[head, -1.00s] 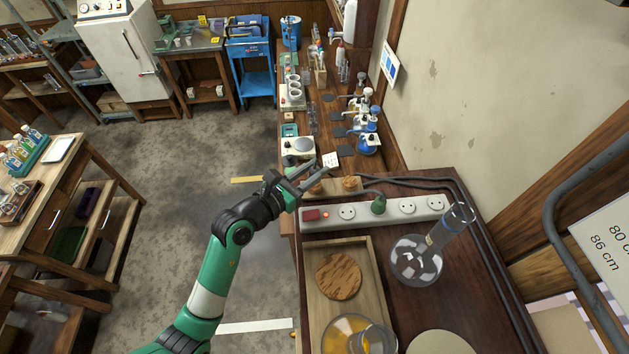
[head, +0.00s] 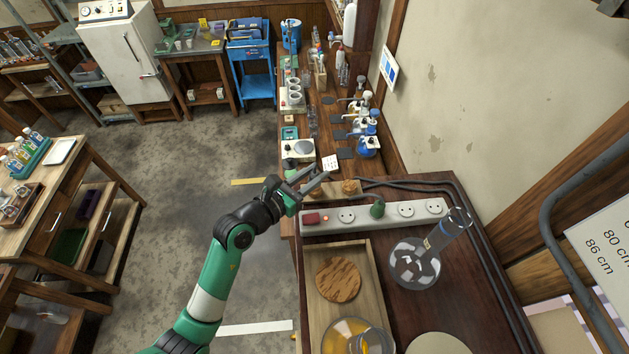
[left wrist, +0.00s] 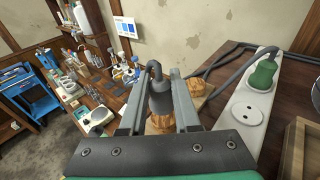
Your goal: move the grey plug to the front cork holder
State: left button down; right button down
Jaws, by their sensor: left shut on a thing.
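My left gripper (head: 316,180) is above the wooden strip behind the power strip in the head view. In the left wrist view its two fingers (left wrist: 160,88) are shut on the grey plug (left wrist: 160,100), whose cable loops up at the top. One cork holder (left wrist: 158,124) shows directly below the plug, partly hidden by the gripper; I cannot tell whether the plug touches it. The other cork holder (left wrist: 195,87) stands to the right with nothing on it; it also shows in the head view (head: 350,187). My right gripper is not in view.
The white power strip (head: 340,219) holds a green plug (head: 377,210) and has a red switch. Grey cables run along the right.

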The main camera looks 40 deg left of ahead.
pick_arm(q)
jog(key=shift+f, duration=0.1)
dwell(0.3)
jog(key=shift+f, duration=0.65)
jog(key=shift+f, duration=0.3)
dwell(0.3)
jog(key=c, duration=0.6)
grip_release()
jog(key=shift+o, duration=0.2)
jog(key=s+r, duration=0.1)
jog(key=s, duration=1)
jog(key=shift+s+a+r+b, duration=0.2)
jog(key=shift+a+r+b, duration=0.1)
jog(key=shift+a+r, duration=0.1)
